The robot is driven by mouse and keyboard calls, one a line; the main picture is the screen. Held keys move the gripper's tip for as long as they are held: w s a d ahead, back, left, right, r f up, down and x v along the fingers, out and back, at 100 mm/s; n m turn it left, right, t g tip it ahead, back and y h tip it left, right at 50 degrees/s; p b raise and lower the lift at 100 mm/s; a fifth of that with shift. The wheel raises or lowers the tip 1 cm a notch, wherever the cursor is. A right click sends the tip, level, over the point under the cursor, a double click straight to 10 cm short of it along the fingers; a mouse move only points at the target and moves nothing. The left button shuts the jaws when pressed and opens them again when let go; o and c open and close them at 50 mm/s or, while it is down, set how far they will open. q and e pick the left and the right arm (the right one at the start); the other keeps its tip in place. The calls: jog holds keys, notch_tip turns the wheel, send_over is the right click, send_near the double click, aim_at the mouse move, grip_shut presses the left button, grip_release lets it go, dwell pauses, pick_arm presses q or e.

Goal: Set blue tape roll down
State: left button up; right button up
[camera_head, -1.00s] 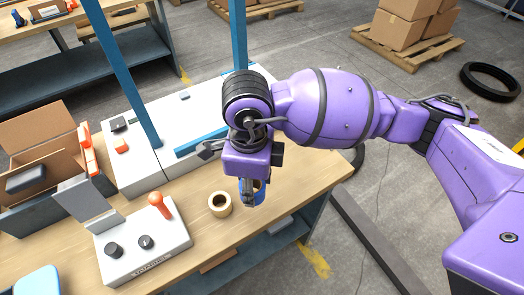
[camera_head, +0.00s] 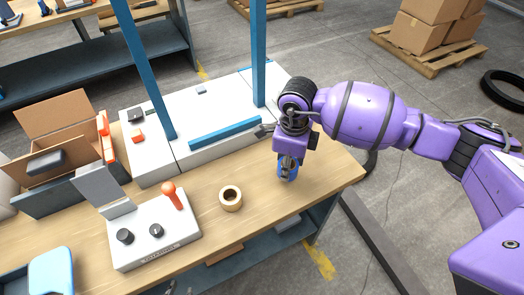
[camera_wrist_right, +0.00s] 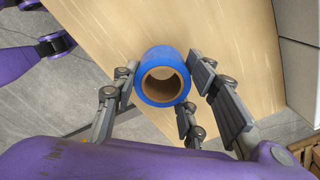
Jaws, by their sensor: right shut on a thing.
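The blue tape roll (camera_wrist_right: 147,92) sits between the fingers of my right gripper (camera_wrist_right: 156,92) in the right wrist view, its brown core facing the camera. In the head view the right gripper (camera_head: 287,175) points down over the right part of the wooden tabletop, shut on the roll. A little blue of the roll (camera_head: 294,172) shows beside the fingers. The roll is at or just above the wood; I cannot tell if it touches. My left gripper is not in view.
A control box with a red-knobbed lever (camera_head: 155,243) stands further left. White panels with a blue bar (camera_head: 224,132) lie behind. Bare wood surrounds the gripper; the bench's right edge is near.

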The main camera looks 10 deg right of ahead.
jog(key=shift+w+d+f, duration=0.1)
jog(key=shift+d+f, duration=0.05)
jog(key=shift+f, duration=0.95)
jog(key=shift+w+d+f, duration=0.1)
jog(key=shift+f, duration=0.95)
jog(key=o, duration=1.2)
jog(key=shift+c, duration=0.2)
notch_tip(320, 180, up, 12)
jog(key=shift+r, duration=0.25)
